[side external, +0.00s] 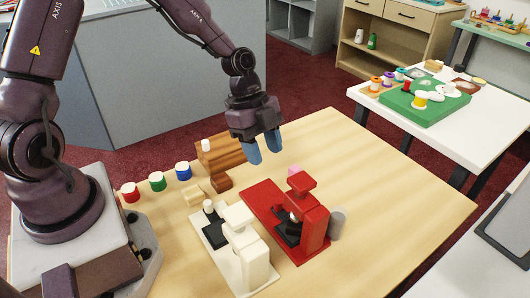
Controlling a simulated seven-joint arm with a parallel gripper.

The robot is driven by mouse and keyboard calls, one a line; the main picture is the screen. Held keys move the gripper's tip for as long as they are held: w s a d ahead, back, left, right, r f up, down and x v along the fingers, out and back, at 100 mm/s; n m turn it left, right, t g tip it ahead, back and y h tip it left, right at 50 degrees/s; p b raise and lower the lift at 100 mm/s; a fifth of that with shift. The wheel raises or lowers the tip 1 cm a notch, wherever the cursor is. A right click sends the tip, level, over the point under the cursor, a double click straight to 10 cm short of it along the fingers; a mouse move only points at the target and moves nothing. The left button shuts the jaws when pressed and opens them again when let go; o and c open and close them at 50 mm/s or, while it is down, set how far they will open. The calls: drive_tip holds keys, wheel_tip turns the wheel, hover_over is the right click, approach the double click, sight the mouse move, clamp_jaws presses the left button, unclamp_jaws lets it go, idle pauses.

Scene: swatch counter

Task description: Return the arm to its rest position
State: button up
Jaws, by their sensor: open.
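My gripper (262,150) hangs over the far part of the wooden table (375,190), its two blue fingertips pointing down. The fingers are apart and nothing shows between them. It is above and behind the red machine (312,215) and in front of or over the brown wooden block (222,152) in this view; the exact gap cannot be told.
A white machine (240,245) stands left of the red one. Red (130,192), green (157,182) and blue (183,171) capped pots line the left side. A white table (385,105) with a green board (425,106) is beyond. The table's right part is clear.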

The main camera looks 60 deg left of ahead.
drive_tip(key=s+a+r+n+g+y, duration=0.1)
drive_tip(key=s+a+r+n+y, duration=0.35)
drive_tip(key=s+r+n, duration=0.55)
drive_tip(key=s+d+r+n+t, duration=0.1)
drive_tip(key=s+r+n+t, duration=0.5)
drive_tip(key=r, duration=0.4)
drive_tip(key=shift+s+r, duration=0.3)
drive_tip(key=shift+r, duration=0.1)
